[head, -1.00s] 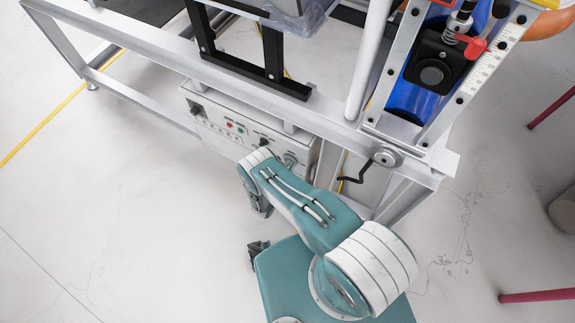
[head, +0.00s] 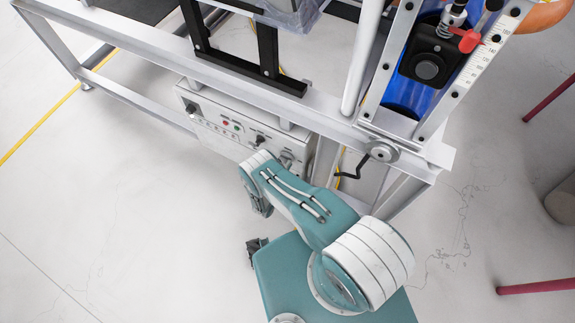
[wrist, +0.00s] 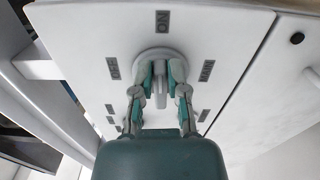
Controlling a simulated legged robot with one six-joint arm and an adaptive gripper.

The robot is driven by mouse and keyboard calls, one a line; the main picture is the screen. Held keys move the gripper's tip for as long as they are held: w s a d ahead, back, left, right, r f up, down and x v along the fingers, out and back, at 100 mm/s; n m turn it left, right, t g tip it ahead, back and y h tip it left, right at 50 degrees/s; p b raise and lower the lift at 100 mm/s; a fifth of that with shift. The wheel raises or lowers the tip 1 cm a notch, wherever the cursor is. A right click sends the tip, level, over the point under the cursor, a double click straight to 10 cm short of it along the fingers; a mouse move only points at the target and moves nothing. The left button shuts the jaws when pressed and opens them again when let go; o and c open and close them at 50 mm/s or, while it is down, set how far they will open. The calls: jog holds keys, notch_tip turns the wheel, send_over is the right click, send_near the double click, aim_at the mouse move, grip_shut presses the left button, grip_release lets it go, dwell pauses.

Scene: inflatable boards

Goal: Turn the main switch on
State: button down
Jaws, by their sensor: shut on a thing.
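The main switch (wrist: 160,98) is a grey rotary handle on a round collar, on a pale panel in the wrist view. Its handle lies upright in the picture, in line with the ON label (wrist: 162,22) above it. Other labels are on its left and right; the left one appears to read OFF. My gripper (wrist: 161,76) has one finger on each side of the handle and is shut on it. In the head view my arm reaches to the front of the control box (head: 212,128), and my fingers cannot be made out there.
The control box has a red button (head: 226,123), a green button and dark knobs, below a metal frame (head: 140,45). A black crank (head: 350,174) hangs right of my arm. Open floor (head: 110,210) lies to the left.

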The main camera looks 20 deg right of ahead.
jog(key=shift+s+d+f+m, duration=0.1)
jog(key=shift+f+m, duration=0.15)
jog(key=shift+m, duration=0.35)
jog(key=c, duration=0.7)
grip_release()
jog(key=shift+o, duration=0.2)
jog(key=v, duration=1.2)
jog(key=shift+r, duration=0.1)
